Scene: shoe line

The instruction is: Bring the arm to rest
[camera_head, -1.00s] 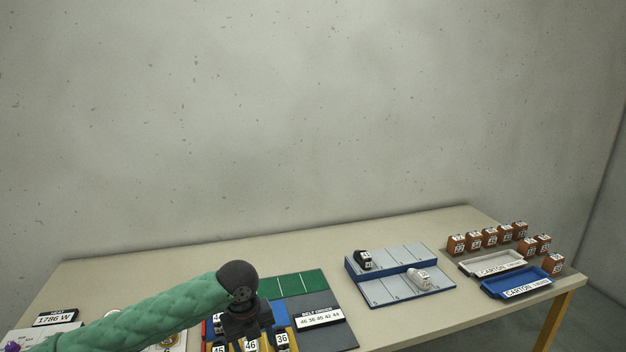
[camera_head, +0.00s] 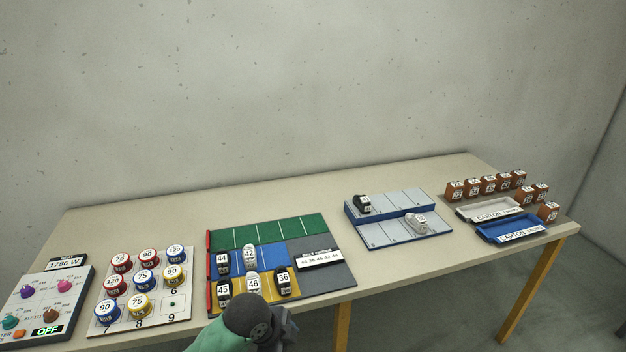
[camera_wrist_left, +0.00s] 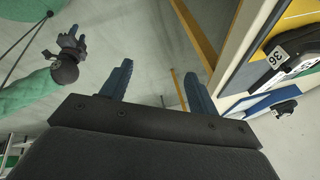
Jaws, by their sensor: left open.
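My left gripper (camera_wrist_left: 157,90) is open, with nothing between its two blue fingers in the left wrist view. In the head view its dark wrist is at the bottom, at the table's front edge, and its fingers are not clear. The green arm behind it is mostly out of frame. My right gripper (camera_wrist_left: 74,40) shows small at the upper left of the left wrist view, out over the floor; its jaw gap is too small to judge.
The table (camera_head: 400,172) holds a coloured board (camera_head: 265,237) with several numbered shoes just beyond my left wrist. A panel of numbered cans (camera_head: 178,305) and a control box (camera_head: 76,290) stand left. A grey-blue rack (camera_head: 385,233), trays (camera_head: 512,228) and brown boxes (camera_head: 490,184) stand right.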

